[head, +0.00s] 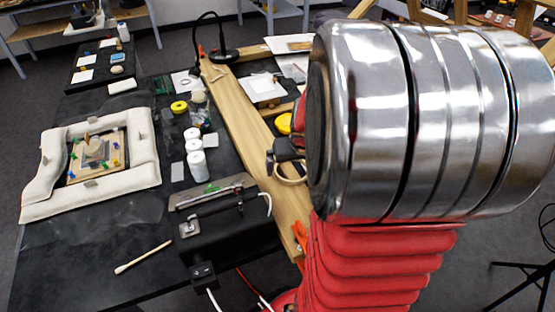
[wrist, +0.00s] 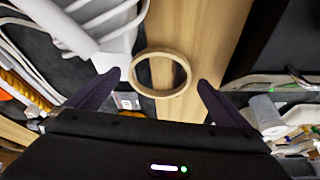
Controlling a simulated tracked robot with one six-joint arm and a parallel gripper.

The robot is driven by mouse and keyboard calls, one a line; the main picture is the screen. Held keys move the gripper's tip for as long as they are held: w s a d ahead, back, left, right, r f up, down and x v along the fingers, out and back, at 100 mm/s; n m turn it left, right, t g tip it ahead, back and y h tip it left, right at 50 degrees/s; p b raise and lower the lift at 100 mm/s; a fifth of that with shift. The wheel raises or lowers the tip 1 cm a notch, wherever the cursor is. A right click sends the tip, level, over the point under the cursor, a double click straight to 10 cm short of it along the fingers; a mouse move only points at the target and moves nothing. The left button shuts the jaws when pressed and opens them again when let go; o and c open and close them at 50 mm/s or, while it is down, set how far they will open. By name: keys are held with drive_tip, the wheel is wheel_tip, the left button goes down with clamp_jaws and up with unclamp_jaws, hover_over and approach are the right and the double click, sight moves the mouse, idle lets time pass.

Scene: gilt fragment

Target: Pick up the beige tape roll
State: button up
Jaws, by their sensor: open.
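The beige tape roll (wrist: 162,94) shows in the wrist view as a ring, with wood visible through its hole. It appears to lie flat on a wooden beam, near the beam's left edge. My gripper (wrist: 159,78) is open, with one dark fingertip to the left of the roll and one to the right. Gaps show on both sides, and I see no contact. In the head view, part of the roll (head: 291,181) shows just below my dark gripper (head: 282,153); my arm hides the rest.
A white plastic object and cables (wrist: 90,30) lie left of the roll in the wrist view. The long wooden beam (head: 235,105) crosses the head view. A black box (head: 230,225), white bottles (head: 197,165) and a yellow roll (head: 179,107) stand left of it.

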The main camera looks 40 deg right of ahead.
drive_tip(key=shift+w+d+f, duration=0.1)
drive_tip(key=shift+w+f, duration=0.1)
drive_tip(key=shift+f, duration=0.3)
drive_tip(key=shift+c, duration=0.5)
drive_tip(key=c, duration=0.9)
